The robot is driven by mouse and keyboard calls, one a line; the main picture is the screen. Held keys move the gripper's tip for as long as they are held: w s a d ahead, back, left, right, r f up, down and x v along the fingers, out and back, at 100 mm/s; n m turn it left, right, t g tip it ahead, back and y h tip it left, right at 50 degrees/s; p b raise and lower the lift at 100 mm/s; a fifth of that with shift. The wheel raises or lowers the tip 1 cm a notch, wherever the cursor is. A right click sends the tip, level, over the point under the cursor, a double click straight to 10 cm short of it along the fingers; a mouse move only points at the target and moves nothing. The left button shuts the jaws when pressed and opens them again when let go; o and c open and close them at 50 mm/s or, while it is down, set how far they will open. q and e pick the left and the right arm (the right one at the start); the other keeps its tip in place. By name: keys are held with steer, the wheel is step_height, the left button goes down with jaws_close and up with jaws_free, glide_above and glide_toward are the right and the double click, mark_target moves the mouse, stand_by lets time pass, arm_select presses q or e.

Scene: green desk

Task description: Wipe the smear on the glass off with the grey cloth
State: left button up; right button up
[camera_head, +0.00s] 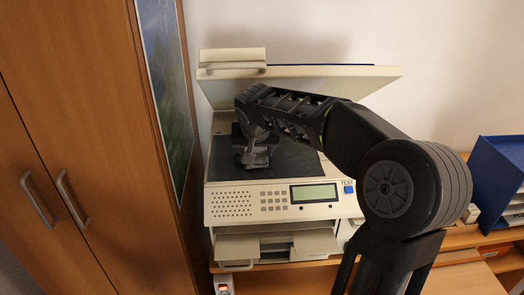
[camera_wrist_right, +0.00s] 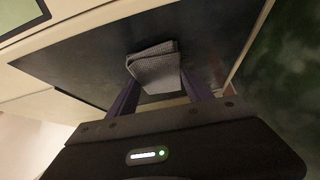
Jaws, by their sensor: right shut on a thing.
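The copier (camera_head: 235,205) stands with its lid (camera_head: 320,80) raised and its dark glass (camera_head: 295,163) uncovered. The glass also shows in the right wrist view (camera_wrist_right: 85,62). My right gripper (camera_head: 256,146) reaches under the lid over the left part of the glass. It is shut on the folded grey cloth (camera_wrist_right: 155,66), which sticks out between the fingers. The cloth is at or just above the glass; I cannot tell if it touches. I cannot make out the smear; the gripper and arm hide part of the glass. My left gripper is out of view.
The raised lid hangs close above my right arm. A wooden cabinet (camera_head: 75,120) and a framed picture (camera_head: 165,85) stand close on the left. The control panel (camera_head: 285,200) lies along the front. A blue file holder (camera_head: 495,180) stands at the right.

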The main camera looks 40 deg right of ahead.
steer(key=shift+w+a, duration=0.1)
steer(key=shift+a, duration=0.05)
steer(key=shift+w+a+b, duration=0.35)
steer(key=shift+w+a, duration=0.4)
steer(key=shift+a, duration=0.25)
steer(key=shift+w+a, duration=0.8)
steer(key=shift+a, duration=0.3)
step_height(320, 180, up, 7)
steer(key=p, duration=0.4)
stand_by(0.5)
